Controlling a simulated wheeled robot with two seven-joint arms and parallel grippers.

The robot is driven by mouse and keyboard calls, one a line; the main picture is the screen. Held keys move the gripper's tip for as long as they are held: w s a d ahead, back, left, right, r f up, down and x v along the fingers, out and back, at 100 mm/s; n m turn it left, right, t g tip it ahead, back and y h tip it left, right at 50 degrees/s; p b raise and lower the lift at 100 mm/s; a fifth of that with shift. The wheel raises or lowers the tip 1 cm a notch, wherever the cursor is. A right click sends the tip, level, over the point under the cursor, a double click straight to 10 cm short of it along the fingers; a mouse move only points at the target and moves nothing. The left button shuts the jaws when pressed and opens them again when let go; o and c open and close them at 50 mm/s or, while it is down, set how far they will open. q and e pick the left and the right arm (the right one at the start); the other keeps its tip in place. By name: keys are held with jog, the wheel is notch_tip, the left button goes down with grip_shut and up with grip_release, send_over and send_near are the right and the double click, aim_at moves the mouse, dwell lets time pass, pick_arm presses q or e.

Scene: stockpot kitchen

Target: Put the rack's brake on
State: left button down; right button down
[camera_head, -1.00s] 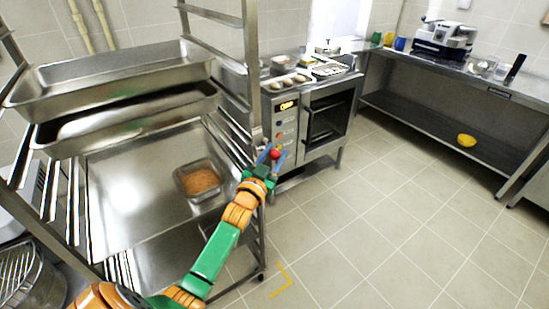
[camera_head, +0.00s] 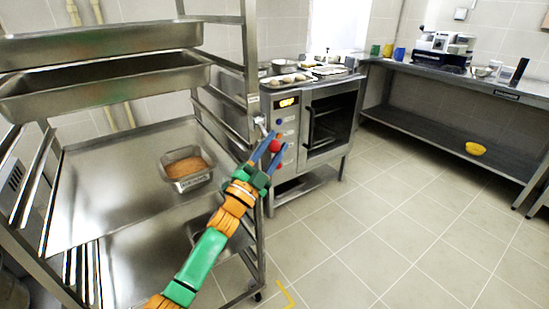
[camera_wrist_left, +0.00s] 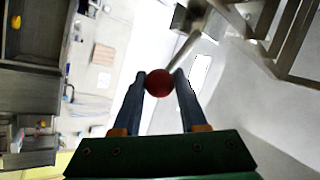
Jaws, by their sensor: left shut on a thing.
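The steel rack (camera_head: 251,75) stands at the left, with trays on its levels. A red ball knob (camera_head: 275,146) sits beside its near right post; in the left wrist view the knob (camera_wrist_left: 159,82) is at the end of a thin grey rod running up and right to the rack. My left gripper (camera_head: 271,150) is shut on the red knob, one blue finger on each side. It also shows in the left wrist view (camera_wrist_left: 160,90). The rod's mount is small and partly hidden in the head view. My right gripper is not in view.
An oven (camera_head: 290,149) stands behind the rack. A steel bench (camera_head: 450,82) runs along the right wall, with a yellow bowl (camera_head: 475,149) on its lower shelf. A pan of food (camera_head: 187,167) sits on the rack. A yellow corner mark (camera_head: 287,296) lies on otherwise clear floor.

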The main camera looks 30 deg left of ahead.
pick_arm(q)
jog(key=shift+a+f+m+h+b, duration=0.25)
jog(key=shift+f+m+h+b, duration=0.25)
jog(key=shift+m+b, duration=0.45)
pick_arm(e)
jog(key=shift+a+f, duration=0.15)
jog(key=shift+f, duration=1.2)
pick_arm(q)
jog(key=shift+r+h, duration=0.15)
jog(key=shift+h, duration=0.15)
jog(key=shift+w, duration=0.1)
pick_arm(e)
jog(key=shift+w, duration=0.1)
pick_arm(q)
jog(key=c, duration=0.8)
grip_release()
jog(key=shift+c, duration=0.2)
jog(key=o, duration=0.4)
jog(key=shift+w+a, duration=0.1)
jog(key=b+v, duration=0.1)
jog(key=v, duration=0.6)
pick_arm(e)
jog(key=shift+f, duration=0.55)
